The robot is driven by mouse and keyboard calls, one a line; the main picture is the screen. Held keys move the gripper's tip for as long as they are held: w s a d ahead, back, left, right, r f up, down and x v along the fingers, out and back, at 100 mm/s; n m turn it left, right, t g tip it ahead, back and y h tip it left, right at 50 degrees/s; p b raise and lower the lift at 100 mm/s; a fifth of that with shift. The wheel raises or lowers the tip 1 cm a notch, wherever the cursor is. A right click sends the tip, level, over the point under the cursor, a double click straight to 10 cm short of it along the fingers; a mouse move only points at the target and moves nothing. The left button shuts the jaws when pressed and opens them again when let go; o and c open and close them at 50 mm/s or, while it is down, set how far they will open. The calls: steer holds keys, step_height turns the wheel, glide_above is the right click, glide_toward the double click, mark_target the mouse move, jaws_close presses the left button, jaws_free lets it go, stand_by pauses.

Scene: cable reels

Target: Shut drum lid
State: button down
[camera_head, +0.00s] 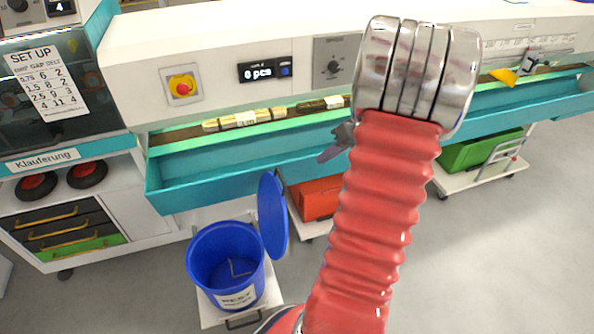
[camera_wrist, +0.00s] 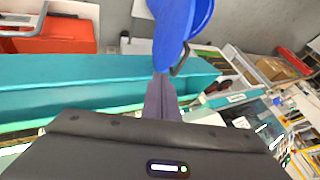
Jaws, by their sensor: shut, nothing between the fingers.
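The blue drum (camera_head: 203,262) stands on a low white trolley at lower left in the head view, its top open. Its round blue lid (camera_head: 272,217) stands up on edge at the drum's right side. A bent metal piece (camera_head: 238,268) shows inside the drum. My gripper (camera_head: 326,155) is shut and empty, up and to the right of the lid, partly hidden by my red arm. In the wrist view the shut fingers (camera_wrist: 160,82) point toward the blue lid (camera_wrist: 172,32), which has a dark handle (camera_wrist: 181,60). Whether they touch it cannot be told.
A teal trough (camera_head: 240,160) runs along the white machine bench above the drum. A red box (camera_head: 316,198) is right of the lid, and a green box (camera_head: 480,150) sits on a trolley further right. Grey floor (camera_head: 500,260) is clear at lower right.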

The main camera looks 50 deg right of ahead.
steer(key=w+a+f, duration=0.6)
steer(key=w+f, duration=0.1)
steer(key=shift+w+f, duration=0.3)
steer(key=shift+f, duration=0.05)
stand_by(0.4)
